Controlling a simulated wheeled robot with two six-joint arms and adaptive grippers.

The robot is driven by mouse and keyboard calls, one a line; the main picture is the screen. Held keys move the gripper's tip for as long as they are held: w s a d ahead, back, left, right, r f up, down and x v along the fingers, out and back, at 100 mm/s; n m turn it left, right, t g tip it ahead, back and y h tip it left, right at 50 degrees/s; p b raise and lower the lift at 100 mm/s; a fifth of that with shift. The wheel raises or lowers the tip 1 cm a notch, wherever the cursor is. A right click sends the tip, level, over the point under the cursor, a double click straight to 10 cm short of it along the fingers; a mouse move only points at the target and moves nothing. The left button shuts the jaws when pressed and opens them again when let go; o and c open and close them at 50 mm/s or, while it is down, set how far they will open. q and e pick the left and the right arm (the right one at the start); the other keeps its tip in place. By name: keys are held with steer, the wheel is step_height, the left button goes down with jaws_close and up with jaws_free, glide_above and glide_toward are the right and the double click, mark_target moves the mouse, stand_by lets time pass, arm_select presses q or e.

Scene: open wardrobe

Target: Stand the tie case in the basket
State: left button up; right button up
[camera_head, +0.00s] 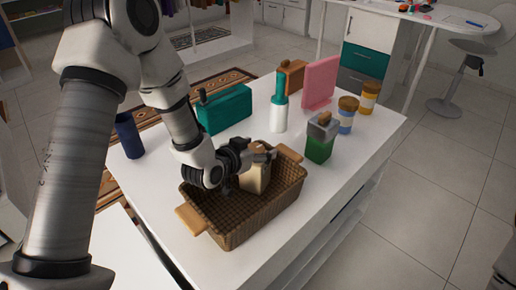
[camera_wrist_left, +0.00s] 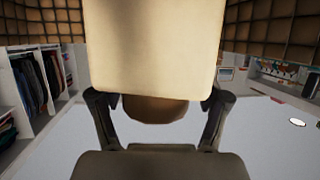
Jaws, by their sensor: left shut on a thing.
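The tie case looks to be the tan box (camera_head: 256,178), held upright inside the woven brown basket (camera_head: 238,233) with light wooden handles. My left gripper (camera_head: 262,155) is over the basket, shut on the case's upper end. In the left wrist view the case's pale tan face (camera_wrist_left: 153,45) fills the upper middle. A brown rounded part (camera_wrist_left: 155,109) sits between the two fingers (camera_wrist_left: 158,118), and basket weave (camera_wrist_left: 265,25) shows at the top. Whether the case's base touches the basket floor is hidden. My right gripper is not in view.
The white table (camera_head: 335,190) also holds a teal case (camera_head: 224,110), a white-and-teal bottle (camera_head: 279,108), a pink panel (camera_head: 320,84), a green-and-grey container (camera_head: 320,140), two jars and a dark blue cup (camera_head: 129,135). Bare tabletop lies right of the basket.

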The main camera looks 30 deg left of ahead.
arm_select(q)
steer(key=o, duration=1.7)
steer(key=shift+w+f, duration=0.1)
steer(key=shift+f, duration=0.05)
steer(key=shift+r, duration=0.2)
steer(key=p+v, duration=1.2)
steer(key=shift+p, duration=0.35)
steer(key=shift+f, duration=0.1)
